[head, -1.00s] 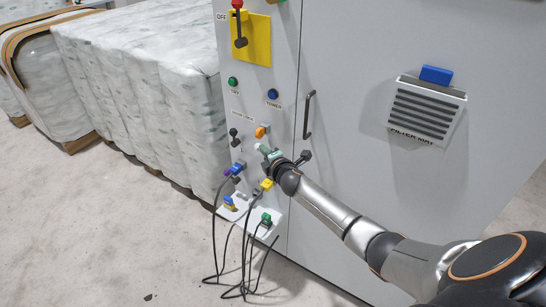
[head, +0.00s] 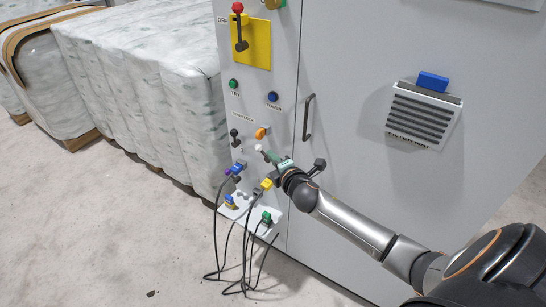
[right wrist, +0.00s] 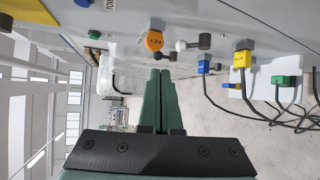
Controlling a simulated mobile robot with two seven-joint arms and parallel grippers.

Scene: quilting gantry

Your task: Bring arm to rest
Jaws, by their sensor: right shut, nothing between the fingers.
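My right gripper (head: 274,157) is in front of the cabinet's control panel (head: 258,112), just below and right of the orange knob (head: 262,133). In the right wrist view its two green fingers (right wrist: 160,78) are shut together with nothing between them. The orange knob (right wrist: 154,40) and a white-tipped lever (right wrist: 182,46) show just beyond the fingertips, and I see a gap between them and the fingers. My right arm reaches in from the lower right of the head view. My left gripper is not in view.
Blue (head: 237,168), yellow (head: 266,184) and green (head: 266,217) plugs with hanging black cables (head: 243,262) sit low on the panel. A door handle (head: 308,115) and a vent (head: 424,112) are on the cabinet. Wrapped bales (head: 145,85) stand left; the front-left floor is clear.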

